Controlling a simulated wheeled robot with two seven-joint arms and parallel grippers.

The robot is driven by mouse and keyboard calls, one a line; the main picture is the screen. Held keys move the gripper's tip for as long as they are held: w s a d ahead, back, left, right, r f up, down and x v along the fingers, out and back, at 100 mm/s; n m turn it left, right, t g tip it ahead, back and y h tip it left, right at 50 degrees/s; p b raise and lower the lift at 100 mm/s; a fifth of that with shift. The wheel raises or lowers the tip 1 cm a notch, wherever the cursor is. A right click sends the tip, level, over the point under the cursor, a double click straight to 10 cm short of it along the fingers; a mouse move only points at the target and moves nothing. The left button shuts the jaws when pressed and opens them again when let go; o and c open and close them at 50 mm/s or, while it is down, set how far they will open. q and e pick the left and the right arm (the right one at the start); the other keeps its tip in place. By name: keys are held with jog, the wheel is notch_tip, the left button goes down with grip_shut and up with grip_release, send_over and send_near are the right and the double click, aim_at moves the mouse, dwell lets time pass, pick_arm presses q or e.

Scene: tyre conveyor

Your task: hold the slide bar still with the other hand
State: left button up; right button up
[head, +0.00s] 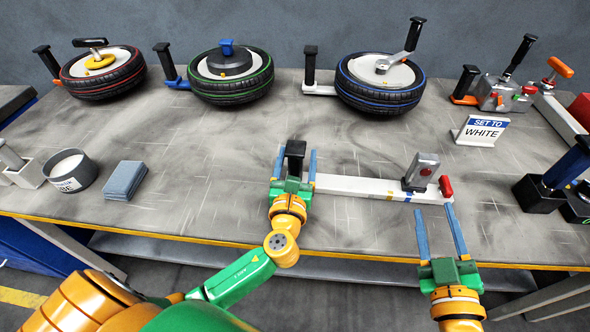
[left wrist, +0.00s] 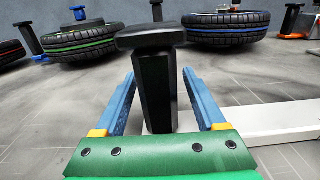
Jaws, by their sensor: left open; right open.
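The slide bar (head: 350,186) is a long white bar lying across the front middle of the table. An upright black handle (head: 295,153) stands at its left end. A grey block with a red button (head: 422,171) sits near its right end, beside a red knob (head: 446,187). My left gripper (head: 293,165) is open, with its blue fingers on either side of the black handle. In the left wrist view the handle (left wrist: 155,90) stands between the fingers, with gaps visible. My right gripper (head: 436,217) is open and empty, just in front of the bar's right end.
Several tyres (head: 230,90) with handles line the back. A "SET TO WHITE" sign (head: 481,130) stands right of the bar. A round tin (head: 70,172) and a grey-blue stack (head: 124,180) lie at the left. The table between bar and tyres is clear.

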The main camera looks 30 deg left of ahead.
pick_arm(q)
grip_shut()
dwell(1.4)
